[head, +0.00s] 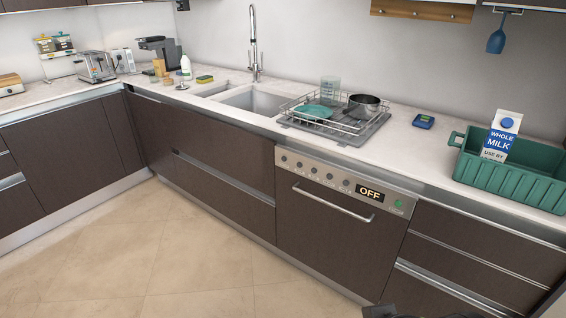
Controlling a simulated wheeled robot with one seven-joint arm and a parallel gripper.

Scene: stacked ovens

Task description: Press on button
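The built-in appliance (325,235) has a brown front, a long metal handle (332,203) and a metal control strip. On the strip are several round knobs and a dark display (370,192) that reads OFF. A small green button (398,203) is at the right end of the strip, just right of the display. Nothing covers it. The appliance door is shut. A dark piece, seemingly part of my arm, shows at the bottom edge, well below the button. My gripper's fingers cannot be made out.
Above the appliance, the counter holds a dish rack (335,117) with a pan and dishes, and a small blue device (423,121). A green crate (510,170) with a milk carton (503,133) stands at the right. Drawers (480,255) flank the appliance. The floor (190,265) at left is clear.

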